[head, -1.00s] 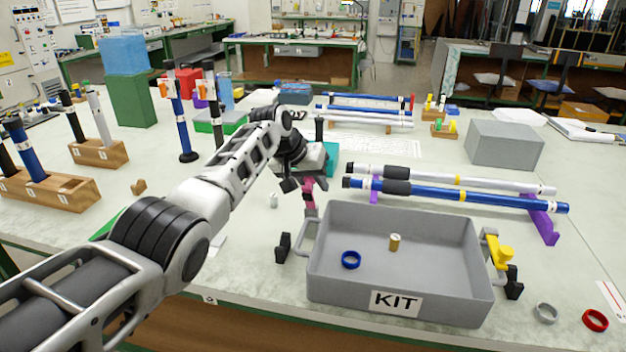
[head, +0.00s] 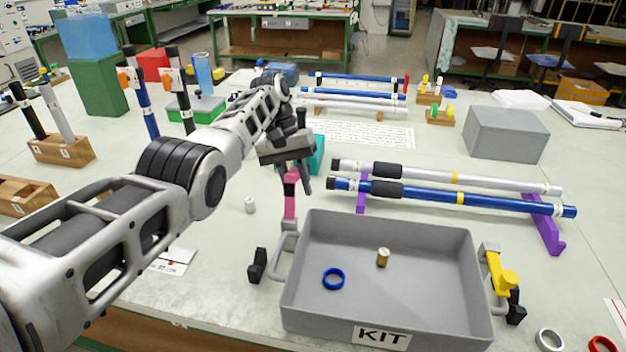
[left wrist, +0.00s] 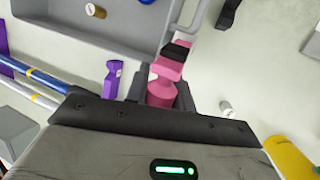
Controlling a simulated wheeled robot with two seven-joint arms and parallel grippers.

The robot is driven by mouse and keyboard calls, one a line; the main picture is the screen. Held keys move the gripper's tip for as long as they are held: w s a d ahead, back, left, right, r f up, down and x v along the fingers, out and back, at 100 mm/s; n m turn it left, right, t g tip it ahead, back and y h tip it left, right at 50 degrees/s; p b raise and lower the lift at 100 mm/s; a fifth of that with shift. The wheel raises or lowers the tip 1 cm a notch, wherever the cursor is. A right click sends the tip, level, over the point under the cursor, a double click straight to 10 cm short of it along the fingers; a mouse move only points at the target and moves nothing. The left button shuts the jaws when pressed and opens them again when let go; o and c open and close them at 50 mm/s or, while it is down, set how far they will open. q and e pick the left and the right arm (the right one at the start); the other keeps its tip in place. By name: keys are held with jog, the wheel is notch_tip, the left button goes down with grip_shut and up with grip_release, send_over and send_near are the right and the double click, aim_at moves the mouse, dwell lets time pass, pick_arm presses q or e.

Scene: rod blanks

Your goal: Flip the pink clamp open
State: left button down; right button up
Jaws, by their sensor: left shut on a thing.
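The pink clamp (head: 290,205) stands upright at the left handle of the grey KIT tray (head: 462,262). In the left wrist view the pink clamp (left wrist: 169,68) has a dark band near the tray handle, and its pink knob end lies between my fingers. My left gripper (head: 292,180) is over the top of the clamp, shut on it. The left wrist view shows both fingertips (left wrist: 161,88) beside the pink part. The clamp's top is partly hidden by my gripper. My right gripper is not in view.
A yellow clamp (head: 507,281) sits at the tray's right handle. A blue ring (head: 333,288) and a brass piece (head: 383,257) lie in the tray. A blue rod (head: 430,193) and a white rod (head: 470,178) rest on purple supports (head: 546,232). A small white cylinder (head: 250,205) stands left of the clamp.

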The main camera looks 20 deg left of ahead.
pick_arm(q)
jog(key=shift+s+d+f, duration=0.1)
jog(key=shift+d+f, duration=0.05)
jog(key=shift+f, duration=0.15)
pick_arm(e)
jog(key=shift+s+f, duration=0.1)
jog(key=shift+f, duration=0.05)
pick_arm(q)
jog(key=c, duration=1.2)
grip_release()
jog(key=shift+g, duration=0.3)
jog(key=shift+r, duration=0.1)
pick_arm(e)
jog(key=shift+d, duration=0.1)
